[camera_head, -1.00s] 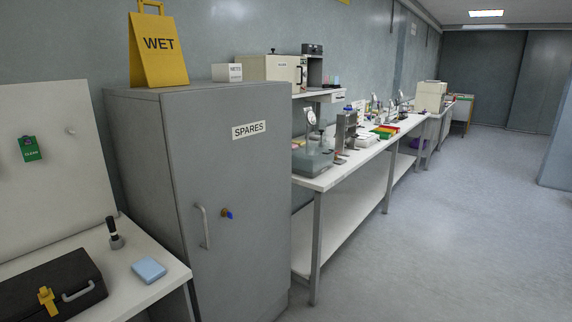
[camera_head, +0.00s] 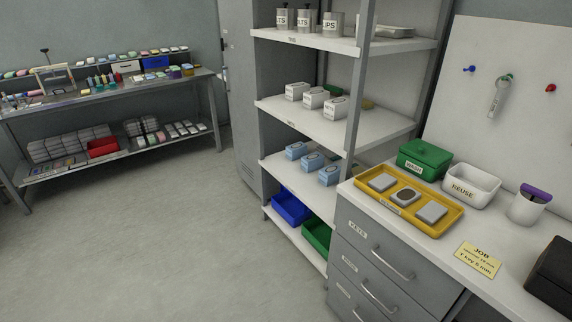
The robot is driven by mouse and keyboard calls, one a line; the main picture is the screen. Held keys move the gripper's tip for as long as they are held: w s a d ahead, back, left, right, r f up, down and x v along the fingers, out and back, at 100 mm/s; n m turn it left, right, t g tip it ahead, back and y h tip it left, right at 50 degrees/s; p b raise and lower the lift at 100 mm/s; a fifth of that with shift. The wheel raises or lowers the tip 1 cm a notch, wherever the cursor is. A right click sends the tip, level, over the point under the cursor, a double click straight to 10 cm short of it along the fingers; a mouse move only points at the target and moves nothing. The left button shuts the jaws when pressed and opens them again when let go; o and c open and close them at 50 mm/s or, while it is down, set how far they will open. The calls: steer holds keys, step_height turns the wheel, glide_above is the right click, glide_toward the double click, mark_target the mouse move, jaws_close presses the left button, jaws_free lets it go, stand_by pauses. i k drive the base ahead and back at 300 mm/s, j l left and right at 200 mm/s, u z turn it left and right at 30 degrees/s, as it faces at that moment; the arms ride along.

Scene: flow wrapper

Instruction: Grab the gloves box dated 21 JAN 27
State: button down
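Three light blue boxes with dark openings on their faces stand on a lower shelf of the rack, one at the left (camera_head: 296,150), one in the middle (camera_head: 312,161) and one at the right (camera_head: 330,175). They look like glove boxes, but no date on them can be read. My gripper is not in view.
Three white boxes (camera_head: 313,98) stand one shelf up, above the blue boxes. Blue (camera_head: 291,206) and green (camera_head: 317,236) bins sit on the bottom shelf. A drawer counter with a yellow tray (camera_head: 447,222) juts out at the right. The floor (camera_head: 190,230) at left is clear.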

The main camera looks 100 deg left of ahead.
mark_target(329, 175)
steer(key=j+u, duration=0.1)
steer(key=u, duration=1.9)
steer(key=i+j+u, duration=0.45)
steer(key=i+j, duration=0.2)
steer(key=i, duration=0.15)
